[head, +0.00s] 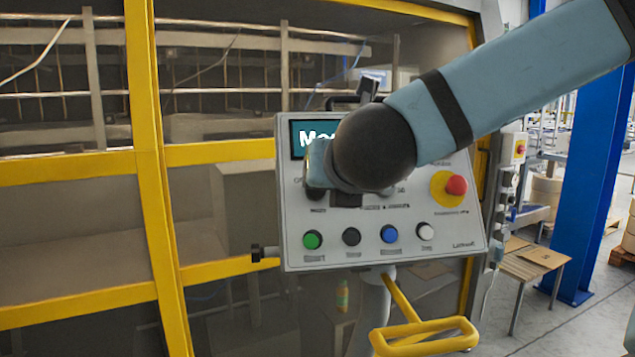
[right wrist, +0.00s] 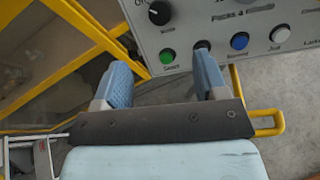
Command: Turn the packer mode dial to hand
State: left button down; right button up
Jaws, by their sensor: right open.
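The mode dial (right wrist: 160,13) is a round black knob at the top of the right wrist view, on the grey control panel (right wrist: 185,28). A pale mark shows on the knob, but I cannot read its setting for certain. In the head view my arm and gripper cover most or all of the dial. My right gripper (right wrist: 166,82) is open and empty, its two blue fingers spread apart. The dial lies beyond the fingertips, apart from them in the right wrist view. In the head view the right gripper (head: 318,165) is in front of the panel's left part. My left gripper is not in view.
The panel has a screen (head: 303,140), a red emergency stop (head: 456,185) on yellow, and green (head: 312,240), black (head: 351,236), blue (head: 388,234) and white (head: 425,231) buttons. A yellow handle (head: 425,335) sticks out below. The yellow-framed machine (head: 150,170) stands behind.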

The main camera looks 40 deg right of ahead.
aim_at(313, 195)
jog(key=p+x, duration=1.1)
jog(key=shift+w+d+f, duration=0.15)
jog(key=shift+w, duration=0.05)
jog(key=shift+w+d+f, duration=0.25)
jog(key=shift+w+d, duration=0.05)
jog(key=shift+w, duration=0.2)
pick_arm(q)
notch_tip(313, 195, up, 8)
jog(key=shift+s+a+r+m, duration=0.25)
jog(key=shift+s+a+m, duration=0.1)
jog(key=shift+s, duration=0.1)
pick_arm(e)
jog(key=shift+c, duration=0.8)
jog(key=c, duration=0.8)
